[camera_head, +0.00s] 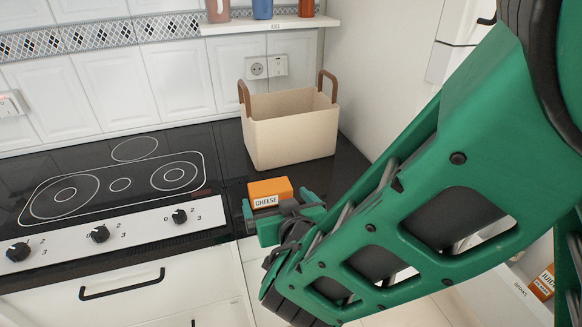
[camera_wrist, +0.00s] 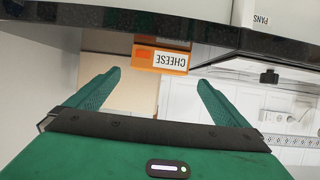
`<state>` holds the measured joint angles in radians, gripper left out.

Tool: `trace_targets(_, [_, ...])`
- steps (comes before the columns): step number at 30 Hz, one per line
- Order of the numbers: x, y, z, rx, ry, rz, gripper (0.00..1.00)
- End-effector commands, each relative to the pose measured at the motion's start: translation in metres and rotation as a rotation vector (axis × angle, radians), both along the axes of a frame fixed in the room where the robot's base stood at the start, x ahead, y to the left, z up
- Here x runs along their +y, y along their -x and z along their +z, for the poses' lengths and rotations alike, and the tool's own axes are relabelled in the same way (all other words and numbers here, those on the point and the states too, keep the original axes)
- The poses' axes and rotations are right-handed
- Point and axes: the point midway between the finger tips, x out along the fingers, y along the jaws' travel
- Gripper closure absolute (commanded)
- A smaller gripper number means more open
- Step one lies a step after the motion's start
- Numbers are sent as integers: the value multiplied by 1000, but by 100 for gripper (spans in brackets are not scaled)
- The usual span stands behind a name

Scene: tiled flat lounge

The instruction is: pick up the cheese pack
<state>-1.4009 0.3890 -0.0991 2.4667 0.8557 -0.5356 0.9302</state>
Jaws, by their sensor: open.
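The cheese pack (camera_head: 270,190) is an orange block with a white CHEESE label, lying on the black counter just in front of the cream basket. My gripper (camera_head: 283,207) is at the counter's front edge, close to the pack, and hides part of its near side. In the wrist view the pack (camera_wrist: 161,57) shows at the counter edge, beyond and between the green fingers of my gripper (camera_wrist: 158,80). The fingers are spread apart with nothing between them. The pack appears apart from the fingertips.
A cream basket (camera_head: 292,128) with brown handles stands behind the pack. A black cooktop (camera_head: 120,185) with knobs lies to the left. A shelf (camera_head: 270,25) with several cups is above. The black counter's edge (camera_wrist: 60,28) spans the wrist view. Another orange pack (camera_head: 543,284) is low at right.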

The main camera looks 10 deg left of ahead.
Motion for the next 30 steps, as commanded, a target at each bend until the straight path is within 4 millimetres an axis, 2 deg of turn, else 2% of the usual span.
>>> trace_targets(3, [7, -17, -8, 1, 1, -5, 0])
trace_targets(14, [20, -41, -17, 1, -1, -5, 0])
trace_targets(21, [36, -68, -27, 0, 0, -5, 0])
trace_targets(30, [40, -76, -31, 1, 0, -4, 0])
